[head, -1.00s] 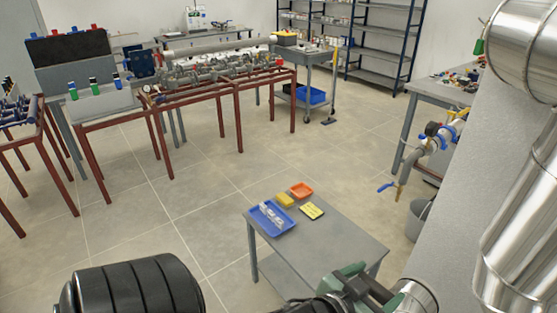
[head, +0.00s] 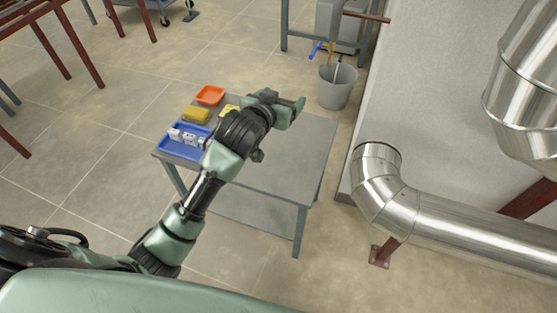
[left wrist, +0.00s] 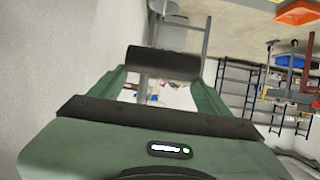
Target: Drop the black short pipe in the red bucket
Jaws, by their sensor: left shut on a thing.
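A dark, short cylinder, which looks like the black short pipe (left wrist: 163,63), spans between the green fingers of my left gripper in the left wrist view. In the head view my left gripper (head: 287,108) is over the far right part of the small grey table (head: 285,160), and the pipe is hard to tell from the dark wrist. An orange-red open tray (head: 210,95) stands at the table's far left corner, left of the gripper. It also shows in the left wrist view (left wrist: 298,13). No other red container is visible. My right gripper is not in view.
A yellow box (head: 195,115) and a blue tray (head: 172,150) with pale parts stand on the table's left side. A yellow item (head: 228,110) is partly hidden by my arm. A grey bucket (head: 337,88) stands on the floor behind. Silver ducting (head: 430,225) is at the right.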

